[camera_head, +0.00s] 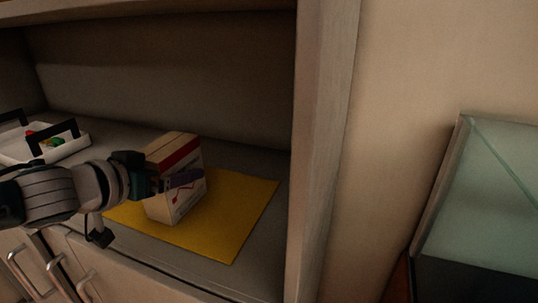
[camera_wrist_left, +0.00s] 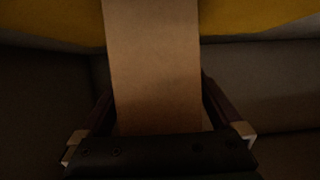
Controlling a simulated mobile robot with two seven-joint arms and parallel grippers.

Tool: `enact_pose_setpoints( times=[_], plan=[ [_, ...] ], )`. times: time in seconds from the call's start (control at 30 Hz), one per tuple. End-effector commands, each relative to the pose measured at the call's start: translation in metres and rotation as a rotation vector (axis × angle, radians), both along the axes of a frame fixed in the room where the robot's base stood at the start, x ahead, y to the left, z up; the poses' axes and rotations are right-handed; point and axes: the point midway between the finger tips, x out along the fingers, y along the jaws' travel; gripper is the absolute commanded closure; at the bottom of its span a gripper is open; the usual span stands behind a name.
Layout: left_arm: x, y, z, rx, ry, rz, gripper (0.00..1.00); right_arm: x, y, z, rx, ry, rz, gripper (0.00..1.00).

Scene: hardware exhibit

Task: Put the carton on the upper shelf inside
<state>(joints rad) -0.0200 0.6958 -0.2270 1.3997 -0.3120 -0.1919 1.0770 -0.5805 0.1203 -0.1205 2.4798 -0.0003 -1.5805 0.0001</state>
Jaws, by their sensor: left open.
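The carton (camera_head: 177,196), pale with a red band and printing on its side, stands upright on a yellow mat (camera_head: 248,207) on the shelf of a wooden cabinet. My left gripper (camera_head: 181,180) is at the carton, with one finger across its printed face. In the left wrist view the carton's plain brown side (camera_wrist_left: 155,65) fills the middle, between the two spread fingers of my left gripper (camera_wrist_left: 160,112). The jaws are open around it. The far finger is hidden by the carton in the head view. My right gripper is not seen.
A white tray (camera_head: 75,146) with black handles and small coloured items stands on the shelf at left. The cabinet's side post (camera_head: 322,150) bounds the shelf on the right. Drawer handles (camera_head: 53,266) are below. A glass case (camera_head: 485,195) stands at far right.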

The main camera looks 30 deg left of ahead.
Motion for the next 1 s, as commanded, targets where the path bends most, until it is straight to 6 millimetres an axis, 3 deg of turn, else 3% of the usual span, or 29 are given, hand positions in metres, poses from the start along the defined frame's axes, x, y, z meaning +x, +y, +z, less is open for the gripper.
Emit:
enact_pose_setpoints(
  times=[0.1,0.9,1.0],
  plan=[
    [-0.0003,-0.0001,0.0001,0.000,0.000,0.000,0.02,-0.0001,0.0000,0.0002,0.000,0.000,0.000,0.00],
    [-0.0005,-0.0004,0.0000,0.000,0.000,-0.001,0.92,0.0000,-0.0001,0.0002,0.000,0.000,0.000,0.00],
    [-0.0002,-0.0003,0.0008,0.000,-0.001,-0.001,0.95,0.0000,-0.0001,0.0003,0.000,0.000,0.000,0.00]
  ],
)
